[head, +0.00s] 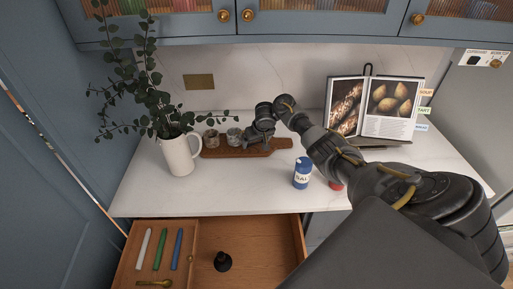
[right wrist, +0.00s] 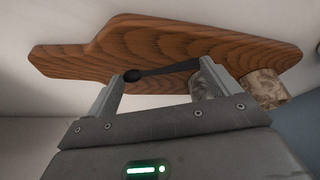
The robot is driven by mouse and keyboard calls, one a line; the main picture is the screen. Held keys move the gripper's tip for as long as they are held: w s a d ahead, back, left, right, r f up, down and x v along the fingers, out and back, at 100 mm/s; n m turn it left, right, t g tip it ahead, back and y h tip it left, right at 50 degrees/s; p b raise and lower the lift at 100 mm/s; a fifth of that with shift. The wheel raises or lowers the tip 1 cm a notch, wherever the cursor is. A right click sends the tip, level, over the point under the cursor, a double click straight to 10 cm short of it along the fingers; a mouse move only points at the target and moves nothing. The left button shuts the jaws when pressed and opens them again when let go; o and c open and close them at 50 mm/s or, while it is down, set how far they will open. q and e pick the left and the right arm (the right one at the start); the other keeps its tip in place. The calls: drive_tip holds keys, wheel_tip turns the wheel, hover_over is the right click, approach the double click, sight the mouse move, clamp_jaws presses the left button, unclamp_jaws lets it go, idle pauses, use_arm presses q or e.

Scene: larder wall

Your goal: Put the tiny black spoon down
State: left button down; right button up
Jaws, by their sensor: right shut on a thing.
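My right gripper (head: 260,138) is over the wooden board (head: 278,143) on the counter. In the right wrist view its two fingers (right wrist: 158,85) stand wide apart with the tiny black spoon (right wrist: 168,70) spanning the gap between them. The spoon's round dark bowl is at one finger and its thin handle runs to the other. The wooden board (right wrist: 190,45) lies just beyond the spoon; I cannot tell whether they touch. In the head view the spoon is hidden by the gripper. My left gripper is not in view.
Two small jars (head: 211,139) (head: 234,136) stand on the board's left part. A white jug (head: 181,156) of leaves is left, a blue salt tin (head: 302,175) front right, a cookbook (head: 391,108) behind. An open drawer (head: 204,235) below holds candles and a black object.

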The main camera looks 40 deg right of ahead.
drive_tip(key=shift+f, duration=0.45)
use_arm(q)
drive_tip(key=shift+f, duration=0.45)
use_arm(e)
drive_tip(key=shift+r, duration=0.15)
drive_tip(key=shift+f, duration=0.2)
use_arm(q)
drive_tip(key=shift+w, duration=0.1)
use_arm(e)
drive_tip(key=o, duration=0.9)
